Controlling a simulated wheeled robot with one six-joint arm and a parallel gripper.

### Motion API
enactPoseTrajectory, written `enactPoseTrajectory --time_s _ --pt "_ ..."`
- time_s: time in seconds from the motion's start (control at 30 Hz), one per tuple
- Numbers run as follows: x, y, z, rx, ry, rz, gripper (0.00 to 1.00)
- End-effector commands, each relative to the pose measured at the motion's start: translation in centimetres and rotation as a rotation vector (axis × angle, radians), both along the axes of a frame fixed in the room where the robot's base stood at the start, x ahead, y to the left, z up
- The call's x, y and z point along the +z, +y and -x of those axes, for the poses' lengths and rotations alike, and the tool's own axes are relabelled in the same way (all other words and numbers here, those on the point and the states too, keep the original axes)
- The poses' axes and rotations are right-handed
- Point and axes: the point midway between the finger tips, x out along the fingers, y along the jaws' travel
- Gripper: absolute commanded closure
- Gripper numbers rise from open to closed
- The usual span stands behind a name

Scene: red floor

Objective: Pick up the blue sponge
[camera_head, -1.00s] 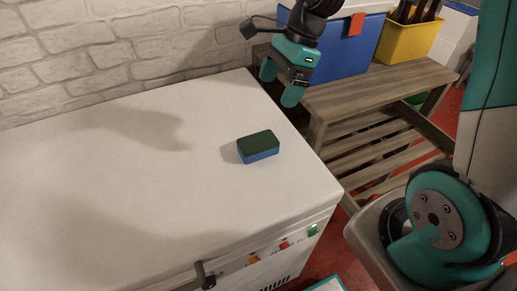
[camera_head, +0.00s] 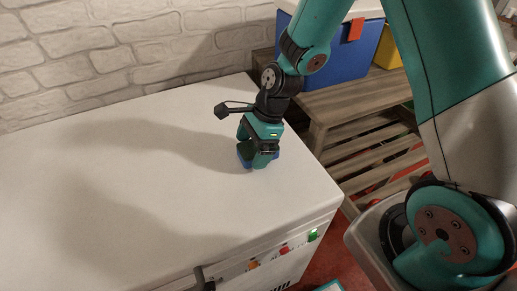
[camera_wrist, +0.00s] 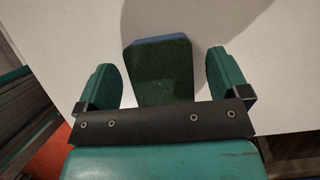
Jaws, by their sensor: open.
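The blue sponge (camera_head: 245,162) with a dark green top lies flat on the white chest top (camera_head: 130,190), near its right edge. My gripper (camera_head: 251,161) is right over the sponge in the head view and hides most of it; only blue edges show. In the wrist view the sponge (camera_wrist: 160,72) lies between the two teal fingers of my gripper (camera_wrist: 164,82), with its green face toward the camera and a blue strip at the far end. The fingers are open, with a gap on each side of the sponge. Its near end is hidden behind the dark gripper bar.
A wooden slatted bench (camera_head: 350,105) stands to the right of the chest, with a blue box (camera_head: 338,55) and a yellow bin (camera_head: 388,50) on it. A white brick wall (camera_head: 110,45) runs behind. The left of the chest top is clear.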

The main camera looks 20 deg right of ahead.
Motion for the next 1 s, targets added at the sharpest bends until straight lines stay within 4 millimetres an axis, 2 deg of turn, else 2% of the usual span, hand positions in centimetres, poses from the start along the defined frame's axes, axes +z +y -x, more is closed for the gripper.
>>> enactPoseTrajectory --time_s 0.1,0.33,0.57,0.63,0.67,0.87,1.0 --pt "-0.92 0.34 0.01 -0.001 0.0 0.001 0.06" --pt "-1.02 0.39 -0.02 0.0 -0.001 0.001 0.06" --pt "-1.0 0.38 -0.02 0.0 -0.001 0.0 0.59" --pt "-0.99 0.38 -0.02 0.0 -0.001 0.0 0.59" --pt "-0.99 0.38 -0.02 0.0 -0.001 0.0 0.62" --pt "-0.88 0.38 -0.03 -0.001 -0.002 0.0 0.63" --pt "-0.08 0.39 -0.09 -0.002 -0.004 0.0 0.63"
